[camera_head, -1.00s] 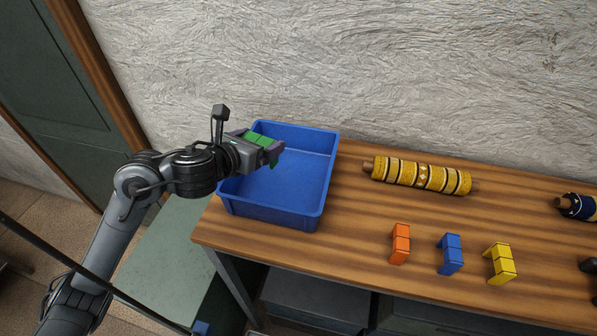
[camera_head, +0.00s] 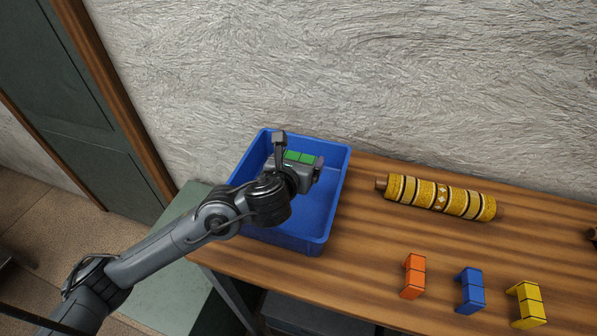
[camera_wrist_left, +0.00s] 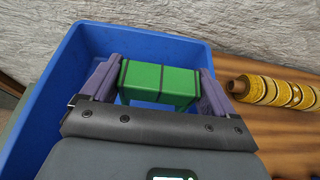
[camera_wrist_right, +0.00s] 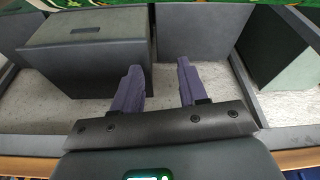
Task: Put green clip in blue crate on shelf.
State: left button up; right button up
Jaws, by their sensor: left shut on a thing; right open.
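The green clip (camera_head: 299,157) is held between the fingers of my left gripper (camera_head: 303,162). In the left wrist view the clip (camera_wrist_left: 160,82) spans the gap between both fingers, and my left gripper (camera_wrist_left: 158,85) is shut on it. The blue crate (camera_head: 319,215) stands at the left end of the wooden shelf top (camera_head: 370,245). The gripper and clip are over the crate's opening; their exact height above its floor is hard to tell. My right gripper (camera_wrist_right: 158,88) is open and empty in the right wrist view, and out of the head view.
A rolled yellow patterned rug (camera_head: 440,197) lies right of the crate. An orange clip (camera_head: 413,277), a blue clip (camera_head: 470,290) and a yellow clip (camera_head: 527,304) stand near the front edge. Grey boxes (camera_wrist_right: 95,55) show in the right wrist view.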

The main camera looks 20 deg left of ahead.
pick_arm(q)
jog(key=shift+f, duration=1.6)
jog(key=shift+f+b, duration=0.15)
jog(key=shift+b, duration=0.25)
jog(key=shift+f+b, duration=0.5)
jog(key=shift+b, duration=0.05)
jog(key=o, duration=0.8)
jog(key=shift+c, duration=0.2)
jog(key=shift+r, duration=0.1)
